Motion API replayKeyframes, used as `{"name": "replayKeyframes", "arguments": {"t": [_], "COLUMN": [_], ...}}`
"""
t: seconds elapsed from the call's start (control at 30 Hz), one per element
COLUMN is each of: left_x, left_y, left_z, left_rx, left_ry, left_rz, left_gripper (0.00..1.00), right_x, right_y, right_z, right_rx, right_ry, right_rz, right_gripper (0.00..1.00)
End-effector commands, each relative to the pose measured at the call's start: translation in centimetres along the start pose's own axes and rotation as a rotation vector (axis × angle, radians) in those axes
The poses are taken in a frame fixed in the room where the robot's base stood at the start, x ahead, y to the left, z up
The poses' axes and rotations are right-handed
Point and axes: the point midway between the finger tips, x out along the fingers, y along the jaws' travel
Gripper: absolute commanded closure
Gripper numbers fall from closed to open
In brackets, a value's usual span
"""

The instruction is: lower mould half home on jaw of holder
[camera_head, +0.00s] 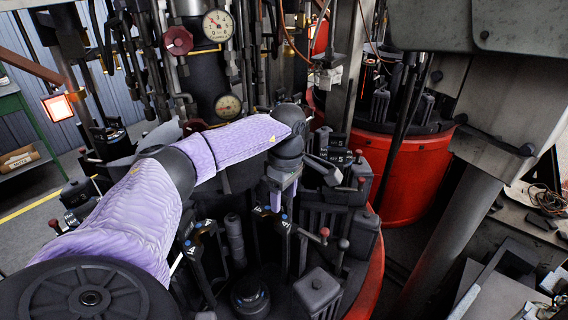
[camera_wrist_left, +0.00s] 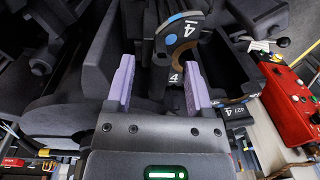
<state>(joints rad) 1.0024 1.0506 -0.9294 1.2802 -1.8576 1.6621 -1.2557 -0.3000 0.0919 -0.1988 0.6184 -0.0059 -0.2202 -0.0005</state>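My left arm comes in from the left in the head view, and its gripper (camera_head: 278,197) points down at the station marked 4. In the left wrist view the two purple fingers of this gripper (camera_wrist_left: 158,88) stand wide apart. A curved dark mould half (camera_wrist_left: 182,32) with a white 4, a blue dot and a brown inner edge lies just beyond the fingertips. A dark part with a small 4 shows between the fingers, with a gap to the left finger. I cannot tell whether the mould half sits fully on its jaw. My right gripper is in neither view.
Dark holder parts and levers with red knobs (camera_head: 324,232) crowd around the gripper. A dark block (camera_head: 317,288) stands in front. Another red drum (camera_head: 405,180) stands behind to the right. A red control box (camera_wrist_left: 290,105) shows at the wrist view's right.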

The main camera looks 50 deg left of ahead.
Motion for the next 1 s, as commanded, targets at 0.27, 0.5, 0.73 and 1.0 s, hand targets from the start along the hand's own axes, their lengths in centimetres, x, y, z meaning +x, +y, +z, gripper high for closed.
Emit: {"name": "replayKeyframes", "arguments": {"t": [0.27,0.5,0.73,1.0], "left_x": [-2.5,-8.4,-9.9,-10.2], "left_y": [0.1,0.1,0.1,0.0], "left_z": [0.0,0.0,0.0,0.0], "left_rx": [0.0,0.0,0.001,0.0], "left_ry": [0.0,-0.002,0.0,0.0], "left_rz": [0.002,0.002,-0.001,-0.001], "left_gripper": [0.33,0.33,0.33,0.33], "right_x": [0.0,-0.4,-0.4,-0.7], "right_y": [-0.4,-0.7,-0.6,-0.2], "right_z": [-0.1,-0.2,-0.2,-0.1], "right_rx": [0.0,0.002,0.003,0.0], "right_ry": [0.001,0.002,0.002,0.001], "right_rz": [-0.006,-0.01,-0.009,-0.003], "right_gripper": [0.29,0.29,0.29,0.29]}}
